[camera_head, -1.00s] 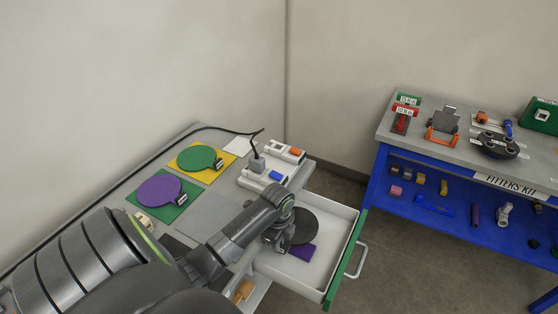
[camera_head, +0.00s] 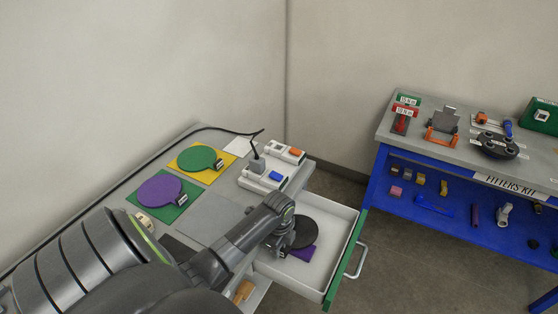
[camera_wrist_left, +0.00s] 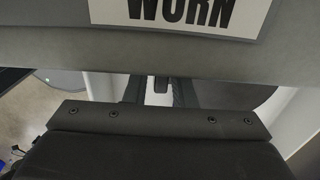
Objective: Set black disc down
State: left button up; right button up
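The black disc (camera_head: 305,232) is inside the open white drawer (camera_head: 338,222), low over a purple square (camera_head: 303,253) that it partly covers. My left gripper (camera_head: 281,246) reaches down into the drawer at the disc's left side and appears shut on it. The grip point is hidden behind my wrist in the head view. In the left wrist view the gripper's fingers (camera_wrist_left: 155,90) show with dark disc surface (camera_wrist_left: 242,94) beside them. Whether the disc touches the drawer floor I cannot tell. My right gripper is not in view.
A grey band with a "WORN" label (camera_wrist_left: 185,10) crosses the top of the wrist view. On the cart top lie a green disc (camera_head: 196,157) on a yellow square, a purple disc (camera_head: 160,189) on a green square, and white devices (camera_head: 264,180). A blue workbench (camera_head: 440,205) stands right.

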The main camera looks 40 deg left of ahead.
pick_arm(q)
jog(key=shift+o, duration=0.9)
notch_tip(320, 180, up, 13)
jog(key=shift+r, duration=0.15)
